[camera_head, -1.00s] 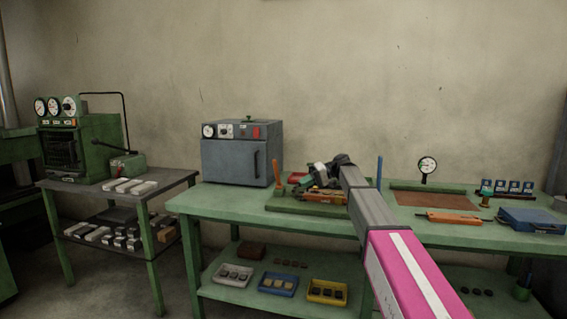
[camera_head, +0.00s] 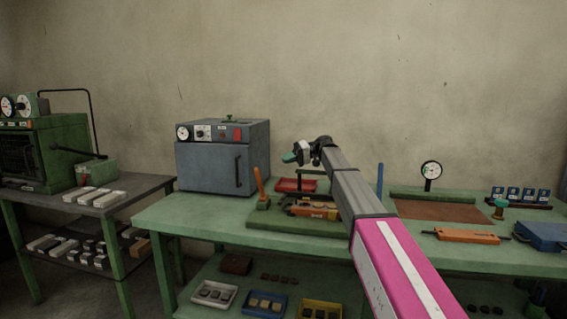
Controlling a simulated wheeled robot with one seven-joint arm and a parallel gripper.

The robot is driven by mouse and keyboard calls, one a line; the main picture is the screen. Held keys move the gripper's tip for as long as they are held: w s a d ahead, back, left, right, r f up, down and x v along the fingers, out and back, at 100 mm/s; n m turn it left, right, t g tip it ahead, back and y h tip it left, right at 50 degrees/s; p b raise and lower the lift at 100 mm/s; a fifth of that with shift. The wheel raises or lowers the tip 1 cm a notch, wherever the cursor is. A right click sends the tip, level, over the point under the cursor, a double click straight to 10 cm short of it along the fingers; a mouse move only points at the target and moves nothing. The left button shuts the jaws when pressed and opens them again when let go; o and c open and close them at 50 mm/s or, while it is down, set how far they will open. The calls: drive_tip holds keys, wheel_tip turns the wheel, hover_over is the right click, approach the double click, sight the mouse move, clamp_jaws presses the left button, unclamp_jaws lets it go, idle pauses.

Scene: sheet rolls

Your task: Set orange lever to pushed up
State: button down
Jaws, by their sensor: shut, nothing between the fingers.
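The orange lever (camera_head: 259,186) stands up from the left end of the green base (camera_head: 290,226) on the green workbench, leaning slightly left. A small block sits at its foot. My gripper (camera_head: 292,157) is at the end of my arm, to the right of the lever and a little higher in the picture. It is small in this view and looks shut and empty. It appears apart from the lever. My arm covers part of the base's right side.
A blue lever (camera_head: 380,180) stands right of my arm. A grey oven (camera_head: 215,165) stands behind left, with a red tray (camera_head: 296,185) beside it. An orange tool (camera_head: 466,236) and blue box (camera_head: 545,235) lie at the right. The bench's front left is clear.

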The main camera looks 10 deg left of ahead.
sight(260, 185)
drive_tip(key=s+a+f, duration=0.4)
drive_tip(key=s+a, duration=0.2)
drive_tip(key=a, duration=0.2)
drive_tip(key=shift+s, duration=0.4)
drive_tip(key=shift+s+f+n+t, duration=0.2)
drive_tip(key=shift+s+n, duration=0.1)
drive_tip(key=shift+s, duration=0.15)
drive_tip(key=shift+s+f+n+t, duration=0.2)
drive_tip(key=shift+s+n, duration=0.1)
drive_tip(key=shift+s, duration=0.15)
drive_tip(key=shift+r, duration=0.1)
